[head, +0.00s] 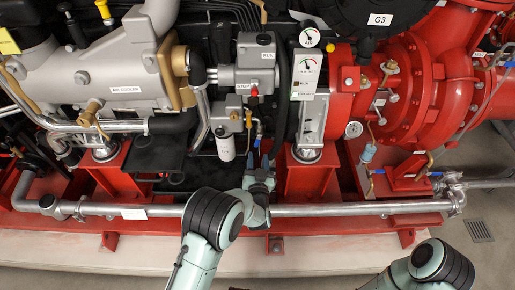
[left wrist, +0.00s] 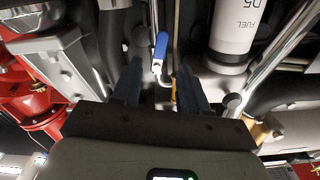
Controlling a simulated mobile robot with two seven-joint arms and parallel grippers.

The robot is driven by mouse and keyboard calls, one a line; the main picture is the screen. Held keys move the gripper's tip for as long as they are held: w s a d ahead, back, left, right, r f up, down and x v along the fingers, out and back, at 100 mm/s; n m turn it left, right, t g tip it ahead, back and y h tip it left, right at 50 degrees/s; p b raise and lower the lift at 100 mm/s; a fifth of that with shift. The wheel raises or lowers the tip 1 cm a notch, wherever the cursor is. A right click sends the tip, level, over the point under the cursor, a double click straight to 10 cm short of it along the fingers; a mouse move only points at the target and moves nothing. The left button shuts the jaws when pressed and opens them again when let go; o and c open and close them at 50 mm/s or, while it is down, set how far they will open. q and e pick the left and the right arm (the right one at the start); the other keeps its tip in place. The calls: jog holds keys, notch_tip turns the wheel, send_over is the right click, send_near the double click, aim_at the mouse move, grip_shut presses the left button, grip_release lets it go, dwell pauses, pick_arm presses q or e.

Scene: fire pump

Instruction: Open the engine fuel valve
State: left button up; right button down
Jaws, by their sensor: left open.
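The engine fuel valve has a small blue lever (left wrist: 161,45) on a thin metal pipe, seen in the left wrist view beside a white canister marked FUEL (left wrist: 232,35). The lever points up in that view. My left gripper (left wrist: 160,82) is open, its two dark fingers on either side of the pipe line, with the lever ahead and between them. I see no contact with the lever. My right gripper is out of view.
A long silver pipe (head: 320,209) runs along the red base frame in front of the engine. A red post (head: 307,180) stands right of my left gripper. Dark hoses and pipes crowd the valve. The floor in front is clear.

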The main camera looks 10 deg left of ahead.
aim_at(257, 143)
pick_arm(q)
jog(key=w, duration=0.3)
jog(key=w+a+b, duration=0.1)
jog(key=w, duration=0.1)
jog(key=shift+w+a, duration=0.15)
jog(key=shift+w, duration=0.25)
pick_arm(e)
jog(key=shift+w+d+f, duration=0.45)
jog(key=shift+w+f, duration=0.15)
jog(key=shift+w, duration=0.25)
